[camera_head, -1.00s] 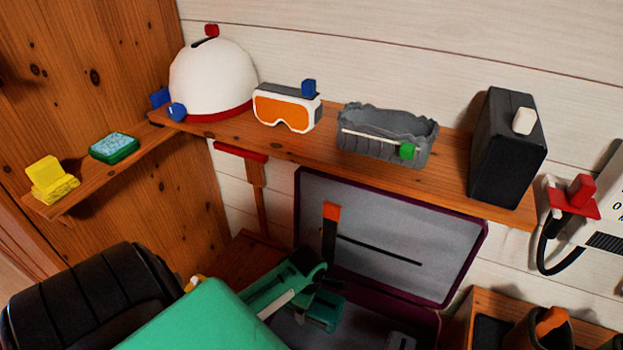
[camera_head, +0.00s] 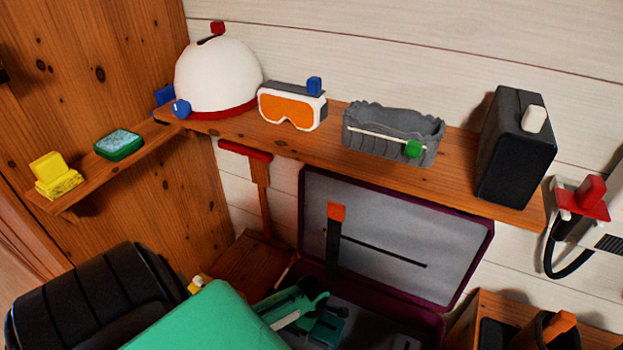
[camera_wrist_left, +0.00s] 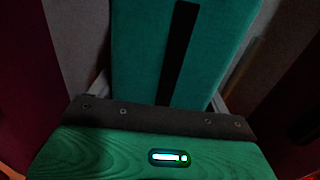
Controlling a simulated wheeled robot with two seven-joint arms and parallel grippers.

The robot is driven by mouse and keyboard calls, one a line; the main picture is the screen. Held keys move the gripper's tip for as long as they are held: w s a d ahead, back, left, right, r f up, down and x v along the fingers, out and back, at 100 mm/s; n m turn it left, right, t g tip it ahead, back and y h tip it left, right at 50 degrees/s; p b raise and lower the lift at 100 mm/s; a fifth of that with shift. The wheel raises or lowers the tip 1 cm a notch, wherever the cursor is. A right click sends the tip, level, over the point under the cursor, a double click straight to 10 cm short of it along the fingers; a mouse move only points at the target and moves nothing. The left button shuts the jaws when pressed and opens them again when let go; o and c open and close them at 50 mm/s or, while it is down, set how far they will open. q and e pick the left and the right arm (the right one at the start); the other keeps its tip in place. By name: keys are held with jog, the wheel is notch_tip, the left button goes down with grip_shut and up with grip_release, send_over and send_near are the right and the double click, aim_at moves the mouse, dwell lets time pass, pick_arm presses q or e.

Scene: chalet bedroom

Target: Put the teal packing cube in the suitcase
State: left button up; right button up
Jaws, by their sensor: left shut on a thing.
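The teal packing cube (camera_wrist_left: 145,45) fills the upper middle of the left wrist view, with a black strip along it. In the head view a small part of it (camera_head: 327,326) shows low in the open suitcase (camera_head: 462,297). My left gripper (camera_head: 318,312) is shut on the cube, and its green arm comes in from the bottom left. The suitcase has a maroon shell and grey lining, with its lid raised against the wall. My arm and gripper hide much of the suitcase's inside and the cube. I cannot tell whether the cube touches the suitcase floor. My right gripper is not in view.
A wooden shelf (camera_head: 285,148) above the suitcase holds a white helmet (camera_head: 218,80), orange goggles (camera_head: 292,108), a grey basket (camera_head: 385,125) and a black speaker (camera_head: 515,148). A wooden box (camera_head: 486,306) stands right of the suitcase. A black ribbed object (camera_head: 80,300) is at lower left.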

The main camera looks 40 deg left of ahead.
pick_arm(q)
jog(key=shift+f, duration=0.1)
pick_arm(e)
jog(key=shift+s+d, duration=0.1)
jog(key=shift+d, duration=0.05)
pick_arm(q)
jog(key=o, duration=1.1)
jog(key=shift+c, duration=0.2)
notch_tip(320, 180, up, 11)
jog(key=shift+r+p, duration=0.15)
jog(key=shift+p, duration=0.4)
jog(key=shift+r, duration=0.5)
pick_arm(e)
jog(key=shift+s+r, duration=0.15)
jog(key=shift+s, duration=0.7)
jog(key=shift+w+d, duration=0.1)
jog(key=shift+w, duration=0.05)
